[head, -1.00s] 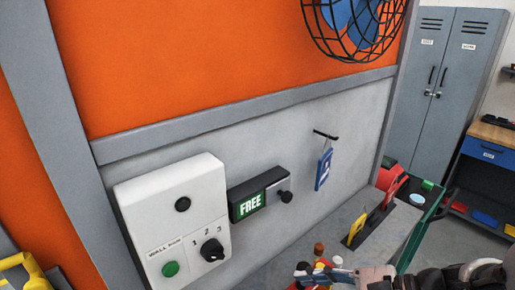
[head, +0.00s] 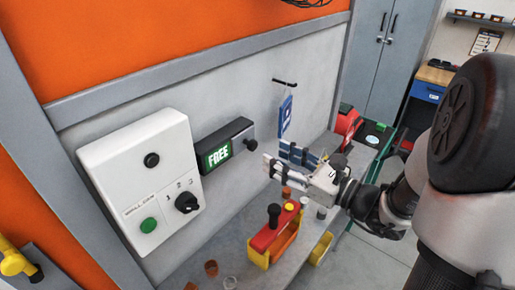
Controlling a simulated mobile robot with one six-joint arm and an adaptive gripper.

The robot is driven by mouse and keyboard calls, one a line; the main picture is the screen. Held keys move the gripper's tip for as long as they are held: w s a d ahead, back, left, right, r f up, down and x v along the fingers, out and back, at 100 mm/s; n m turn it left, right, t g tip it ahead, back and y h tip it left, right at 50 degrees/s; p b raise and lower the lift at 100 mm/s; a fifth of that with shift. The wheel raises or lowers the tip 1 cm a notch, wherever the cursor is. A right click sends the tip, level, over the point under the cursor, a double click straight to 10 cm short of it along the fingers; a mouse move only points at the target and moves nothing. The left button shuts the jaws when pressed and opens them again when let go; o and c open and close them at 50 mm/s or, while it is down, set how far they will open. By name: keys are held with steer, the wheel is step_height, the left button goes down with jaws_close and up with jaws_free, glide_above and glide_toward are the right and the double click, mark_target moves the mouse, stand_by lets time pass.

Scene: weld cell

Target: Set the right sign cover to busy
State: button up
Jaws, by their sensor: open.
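The sign (head: 207,139) is a dark box on the grey wall with a lit green panel, which reads FREE in the earlier view. Its cover (head: 242,134) is at the right end of the box, leaving the green panel exposed. A small dark knob (head: 252,145) sticks out from the cover. My gripper (head: 272,157) is open and empty, just right of and a little below the knob. The fingers point left toward the knob, and I cannot tell whether they touch it.
A white control box (head: 135,170) with a green button and dial is left of the sign. A blue tag (head: 285,117) hangs from a hook above my gripper. Below are a red-and-yellow holder (head: 268,243) and small cups (head: 211,268) on a grey bench (head: 300,256).

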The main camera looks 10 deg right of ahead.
mark_target(255, 145)
steer(key=x, duration=0.7)
steer(key=shift+a, duration=0.1)
steer(key=shift+c, duration=0.4)
jaws_close()
